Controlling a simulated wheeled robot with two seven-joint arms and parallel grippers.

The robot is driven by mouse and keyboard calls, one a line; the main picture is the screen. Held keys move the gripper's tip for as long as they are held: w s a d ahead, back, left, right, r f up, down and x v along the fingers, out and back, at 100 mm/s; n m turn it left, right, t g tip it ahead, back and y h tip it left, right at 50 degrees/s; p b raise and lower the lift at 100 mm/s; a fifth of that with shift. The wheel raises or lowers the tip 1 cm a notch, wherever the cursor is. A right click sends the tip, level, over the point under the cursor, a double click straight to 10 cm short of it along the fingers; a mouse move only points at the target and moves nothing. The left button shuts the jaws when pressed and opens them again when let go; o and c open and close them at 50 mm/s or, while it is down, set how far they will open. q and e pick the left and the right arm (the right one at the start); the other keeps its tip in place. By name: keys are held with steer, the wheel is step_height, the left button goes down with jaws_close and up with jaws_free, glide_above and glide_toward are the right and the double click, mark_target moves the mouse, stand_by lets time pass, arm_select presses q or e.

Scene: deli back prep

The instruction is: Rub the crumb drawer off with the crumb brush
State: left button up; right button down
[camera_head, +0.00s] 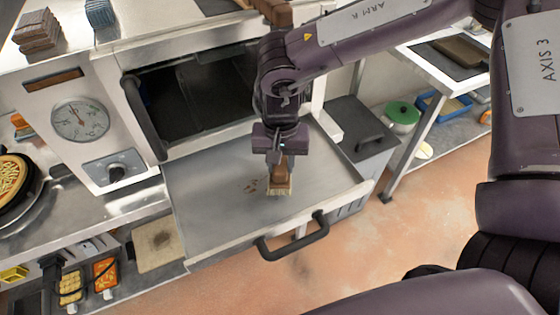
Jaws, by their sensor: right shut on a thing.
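The crumb drawer (215,205) is pulled out below the dark oven opening, its flat grey top facing up and a dark bar handle on its front. A small patch of brown crumbs (251,186) lies on it near the middle. My right gripper (280,158) points down over the drawer and is shut on the crumb brush (280,180). The brush has a brown wooden body and pale bristles, which are at or very near the drawer surface, just right of the crumbs. Exact contact is hard to tell. My left gripper is not in view.
The oven (195,95) with its dark handle stands behind the drawer. A dial gauge (80,119) and knob are on the left panel. A pan with food (12,182) sits far left. A grey bin (358,138) and a side table (440,75) stand right. Open floor lies in front.

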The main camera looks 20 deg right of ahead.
steer(key=shift+f+b, duration=0.45)
steer(key=shift+f, duration=0.45)
stand_by(1.1)
steer(key=shift+a, duration=0.1)
steer(key=shift+a, duration=1.8)
steer(key=shift+s+a, duration=0.1)
steer(key=shift+a, duration=1.8)
steer(key=shift+s+a, duration=0.1)
steer(key=shift+a, duration=1.85)
